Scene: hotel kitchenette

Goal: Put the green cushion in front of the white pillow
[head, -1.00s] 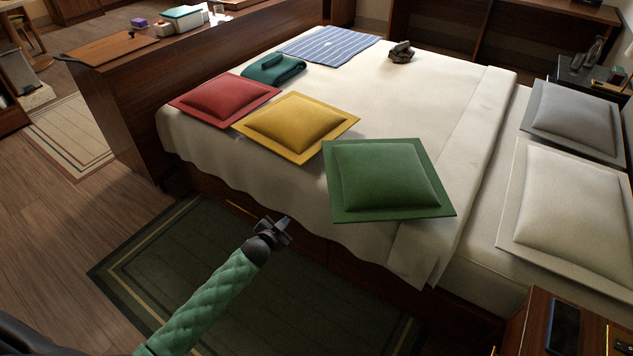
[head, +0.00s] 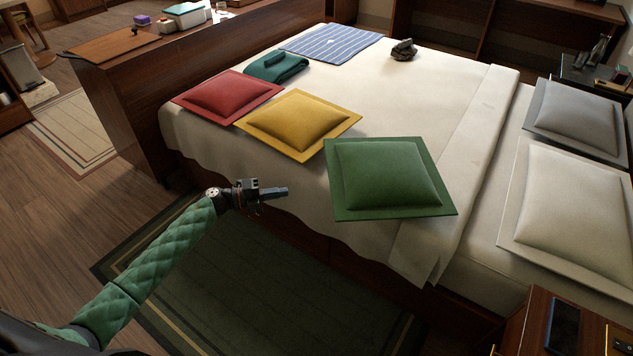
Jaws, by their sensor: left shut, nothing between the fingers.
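The green cushion (head: 386,174) lies flat on the near side of the bed, its front edge at the mattress edge. The white pillow (head: 573,205) lies at the head of the bed on the right, with bare sheet and the folded cover between it and the cushion. My left gripper (head: 281,192) is shut and empty. It is beside the bed, to the left of the green cushion and apart from it, pointing right. My right gripper is not in view.
A yellow cushion (head: 297,124) and a red cushion (head: 226,96) lie left of the green one. A grey pillow (head: 577,116) lies behind the white pillow. A nightstand (head: 540,312) stands at the lower right. The rug (head: 290,290) beside the bed is clear.

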